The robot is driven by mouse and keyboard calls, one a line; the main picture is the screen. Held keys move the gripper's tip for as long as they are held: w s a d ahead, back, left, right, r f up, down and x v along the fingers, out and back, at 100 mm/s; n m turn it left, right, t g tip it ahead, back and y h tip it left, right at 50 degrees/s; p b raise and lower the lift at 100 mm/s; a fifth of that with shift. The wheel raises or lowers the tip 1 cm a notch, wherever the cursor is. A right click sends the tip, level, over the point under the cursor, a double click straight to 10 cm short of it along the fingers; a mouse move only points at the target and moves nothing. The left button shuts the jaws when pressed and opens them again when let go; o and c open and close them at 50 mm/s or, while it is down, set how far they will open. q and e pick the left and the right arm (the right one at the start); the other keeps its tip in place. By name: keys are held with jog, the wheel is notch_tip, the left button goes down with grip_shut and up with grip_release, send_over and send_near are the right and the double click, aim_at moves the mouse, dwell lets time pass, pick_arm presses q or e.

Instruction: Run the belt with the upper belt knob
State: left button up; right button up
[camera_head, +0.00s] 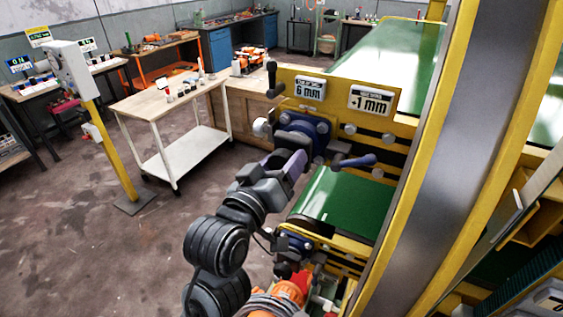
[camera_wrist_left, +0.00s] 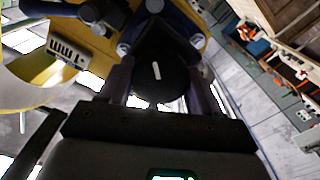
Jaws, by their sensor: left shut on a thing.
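A dark round knob (camera_wrist_left: 157,78) with a white line on its face sits between the two fingers of my left gripper (camera_wrist_left: 157,92) in the left wrist view. The fingers are shut on its sides. In the head view my left gripper (camera_head: 297,163) is at the blue bearing block (camera_head: 303,127) on the yellow machine frame, and it hides the knob there. An upper green belt (camera_head: 385,62) runs behind the signs, and a lower green belt (camera_head: 345,203) lies to the right of the gripper. My right gripper is not in view.
A "6 mm" sign (camera_head: 310,88) and a "+1 mm" sign (camera_head: 372,101) are on the yellow panel. A blue-handled lever (camera_head: 354,161) sticks out right of the gripper. A white cart (camera_head: 190,152) stands to the left. Floor between cart and yellow post (camera_head: 115,160) is clear.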

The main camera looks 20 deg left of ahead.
pick_arm(q)
jog(key=shift+f, duration=0.1)
jog(key=o, duration=1)
jog(key=s+p, duration=0.5)
jog(key=shift+s+a+r, duration=0.15)
jog(key=shift+a+r, duration=0.1)
jog(key=shift+r, duration=0.15)
jog(key=p, duration=1.1)
send_near(280, 164)
jog(key=shift+f, duration=0.2)
jog(key=shift+s, duration=0.1)
